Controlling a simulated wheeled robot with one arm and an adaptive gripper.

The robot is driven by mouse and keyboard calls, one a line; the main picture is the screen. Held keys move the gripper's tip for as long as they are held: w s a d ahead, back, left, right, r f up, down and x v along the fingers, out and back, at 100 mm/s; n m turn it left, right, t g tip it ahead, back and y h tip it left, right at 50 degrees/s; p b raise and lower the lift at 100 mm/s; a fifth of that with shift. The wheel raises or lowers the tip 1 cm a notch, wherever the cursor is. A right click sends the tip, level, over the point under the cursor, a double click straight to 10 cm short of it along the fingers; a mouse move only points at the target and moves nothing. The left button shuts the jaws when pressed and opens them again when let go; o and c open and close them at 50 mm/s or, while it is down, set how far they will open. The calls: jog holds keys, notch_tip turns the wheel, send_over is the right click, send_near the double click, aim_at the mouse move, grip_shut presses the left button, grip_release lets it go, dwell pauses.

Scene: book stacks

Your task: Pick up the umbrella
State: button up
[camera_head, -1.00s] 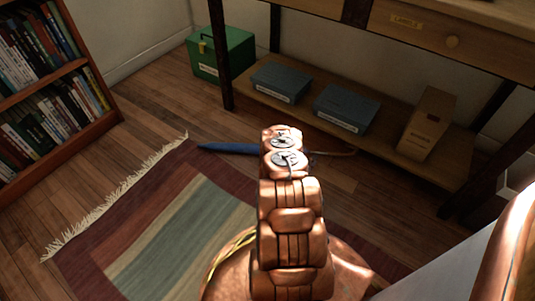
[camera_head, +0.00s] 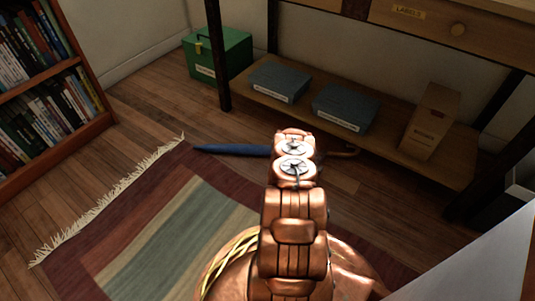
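A blue folded umbrella (camera_head: 232,150) lies on the wooden floor just past the far edge of the rug, in front of the low shelf. Its blue end points left, and its brown curved handle (camera_head: 345,153) shows to the right. My copper-coloured arm stands in front of the umbrella and hides its middle. My gripper's fingers cannot be made out in this view, so I cannot see whether they touch the umbrella.
A striped fringed rug (camera_head: 178,225) covers the floor at the left front. A bookcase (camera_head: 60,140) stands at the left. A desk's low shelf (camera_head: 390,145) holds blue boxes (camera_head: 345,107) and a tan file box (camera_head: 431,121). A green box (camera_head: 217,55) stands beside it.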

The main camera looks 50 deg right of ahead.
jog(key=shift+d, duration=0.2)
grip_shut()
jog(key=shift+r, duration=0.15)
dwell(0.4)
